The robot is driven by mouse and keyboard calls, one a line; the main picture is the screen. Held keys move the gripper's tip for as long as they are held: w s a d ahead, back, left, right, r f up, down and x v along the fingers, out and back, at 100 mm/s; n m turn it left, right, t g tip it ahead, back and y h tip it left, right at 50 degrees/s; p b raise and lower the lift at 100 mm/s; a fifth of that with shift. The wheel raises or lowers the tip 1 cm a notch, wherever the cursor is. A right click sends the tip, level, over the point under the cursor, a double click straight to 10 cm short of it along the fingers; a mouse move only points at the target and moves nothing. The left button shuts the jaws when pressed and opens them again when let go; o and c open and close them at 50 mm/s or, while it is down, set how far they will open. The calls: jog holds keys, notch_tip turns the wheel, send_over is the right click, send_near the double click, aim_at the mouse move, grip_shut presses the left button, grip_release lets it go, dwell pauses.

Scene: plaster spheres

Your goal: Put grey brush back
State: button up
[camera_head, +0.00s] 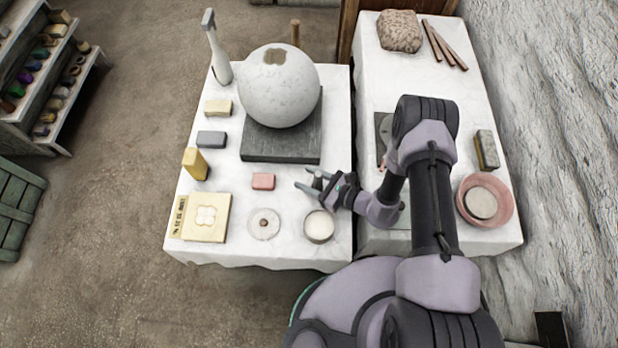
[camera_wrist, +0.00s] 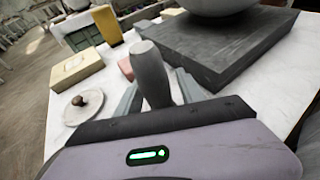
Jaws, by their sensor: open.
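A grey, upright, rounded handle (camera_wrist: 152,75), likely the grey brush's, stands between my gripper's fingers in the wrist view; its lower end is hidden. In the head view only a small grey top (camera_head: 318,176) shows there. My gripper (camera_head: 312,180) is open over the left table's right side, beside the pink block. Its fingers in the wrist view (camera_wrist: 158,95) flank the handle; I cannot tell whether they touch it. A tall pale grey tool (camera_head: 217,50) stands at the back left corner.
A plaster sphere (camera_head: 279,85) rests on a dark slab (camera_head: 280,151) behind my gripper. A pink block (camera_head: 263,181), a lidded round dish (camera_head: 264,223) and a pot (camera_head: 319,226) lie close by. A pink bowl (camera_head: 485,200) stands on the right table.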

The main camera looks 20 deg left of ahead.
jog(key=shift+r, duration=0.3)
jog(key=p+v, duration=0.4)
jog(key=v, duration=0.8)
notch_tip(320, 180, up, 27)
jog(key=w+n+g+h, duration=0.2)
jog(key=n+g, duration=0.3)
jog(key=n, duration=0.5)
jog(key=s+d+r+n+t+h, duration=0.3)
jog(key=s+d+r+h, duration=0.1)
jog(key=r, duration=0.5)
jog(key=s+d+r+n+t+h, duration=0.3)
jog(key=s+d+r+h, duration=0.2)
jog(key=s+d+r, duration=0.2)
notch_tip(320, 180, up, 3)
jog(key=shift+s+d+f+n+t+h, duration=0.15)
jog(key=shift+f+n+t+h, duration=0.15)
jog(key=shift+n, duration=0.1)
jog(key=shift+r, duration=0.1)
